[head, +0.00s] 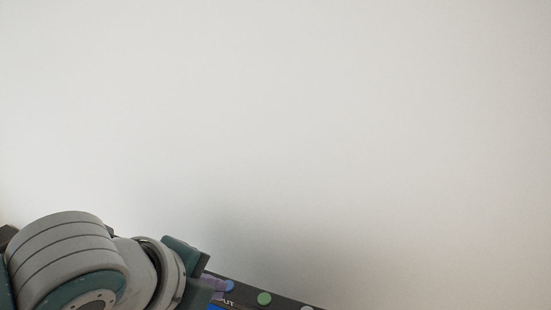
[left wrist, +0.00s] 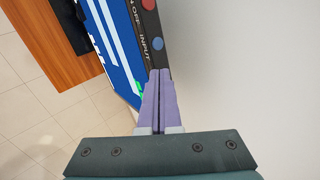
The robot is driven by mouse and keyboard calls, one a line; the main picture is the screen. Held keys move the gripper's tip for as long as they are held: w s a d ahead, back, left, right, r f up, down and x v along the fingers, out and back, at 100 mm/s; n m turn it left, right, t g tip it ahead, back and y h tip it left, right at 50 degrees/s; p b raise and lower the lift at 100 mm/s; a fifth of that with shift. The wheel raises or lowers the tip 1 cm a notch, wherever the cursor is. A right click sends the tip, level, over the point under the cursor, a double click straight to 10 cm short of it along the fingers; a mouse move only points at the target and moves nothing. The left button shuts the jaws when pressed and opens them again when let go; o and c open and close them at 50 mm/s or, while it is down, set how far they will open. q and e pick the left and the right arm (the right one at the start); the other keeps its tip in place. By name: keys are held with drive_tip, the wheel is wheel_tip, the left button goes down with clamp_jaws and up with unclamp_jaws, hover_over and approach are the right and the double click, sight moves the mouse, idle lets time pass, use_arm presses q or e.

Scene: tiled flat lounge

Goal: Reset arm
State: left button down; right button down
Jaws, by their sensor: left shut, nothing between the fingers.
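My left gripper (head: 218,285) comes in at the lower left of the head view, with its fingers over the edge of a dark panel. In the left wrist view the two purple fingers of my left gripper (left wrist: 158,80) lie together, shut and empty. Their tips are at the dark edge strip of the panel (left wrist: 147,22); I cannot tell whether they touch it. My right gripper is in neither view.
The panel has coloured round buttons, one green (head: 264,299), and a blue screen (left wrist: 118,50). A plain pale wall (head: 330,120) fills most of the head view. The left wrist view shows brown wooden furniture (left wrist: 50,45) and bare floor tiles (left wrist: 40,130).

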use_arm(q)
drive_tip(key=s+a+n+g+y, duration=0.1)
drive_tip(key=s+a+n, duration=0.3)
drive_tip(key=s+n, duration=0.6)
drive_tip(key=s+a+r+n+g+y, duration=0.1)
drive_tip(key=s+a+n+g, duration=0.2)
drive_tip(key=s+n, duration=0.8)
drive_tip(key=s+a, duration=0.2)
drive_tip(key=shift+s+a+r, duration=0.15)
drive_tip(key=shift+s+r, duration=0.05)
drive_tip(key=shift+s, duration=0.15)
